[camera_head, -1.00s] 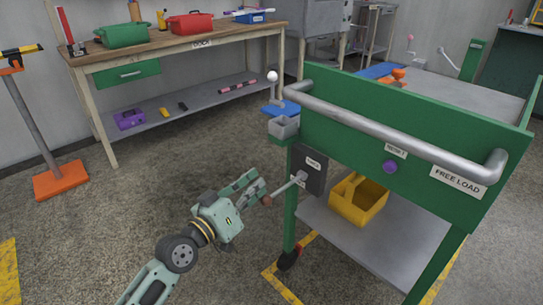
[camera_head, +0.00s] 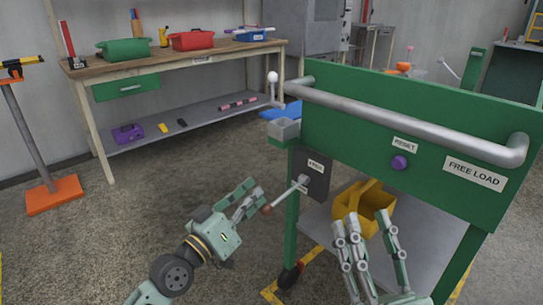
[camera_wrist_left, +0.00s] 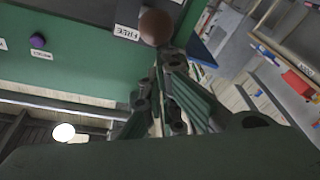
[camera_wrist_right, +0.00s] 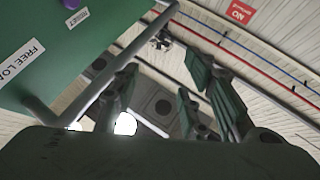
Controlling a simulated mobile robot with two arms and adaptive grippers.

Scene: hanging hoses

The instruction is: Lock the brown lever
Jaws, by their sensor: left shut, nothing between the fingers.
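The brown lever is a silver rod with a brown ball knob (camera_head: 267,209). It sticks out to the lower left from a dark labelled box (camera_head: 316,180) on the green cart's left post. My left gripper (camera_head: 257,193) is shut and empty, right beside the knob. In the left wrist view the brown knob (camera_wrist_left: 155,27) sits just beyond the fingertips; I cannot tell whether they touch it. My right gripper (camera_head: 365,222) has its fingers spread, in front of the cart near the yellow bin. In the right wrist view its fingers (camera_wrist_right: 165,75) are apart with nothing between them.
The green cart (camera_head: 420,135) has a grey push handle (camera_head: 400,118), a purple button (camera_head: 399,162) and a yellow bin (camera_head: 375,200) on its lower shelf. A wooden workbench (camera_head: 180,55) stands behind left. The floor (camera_head: 150,215) left of the cart is clear.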

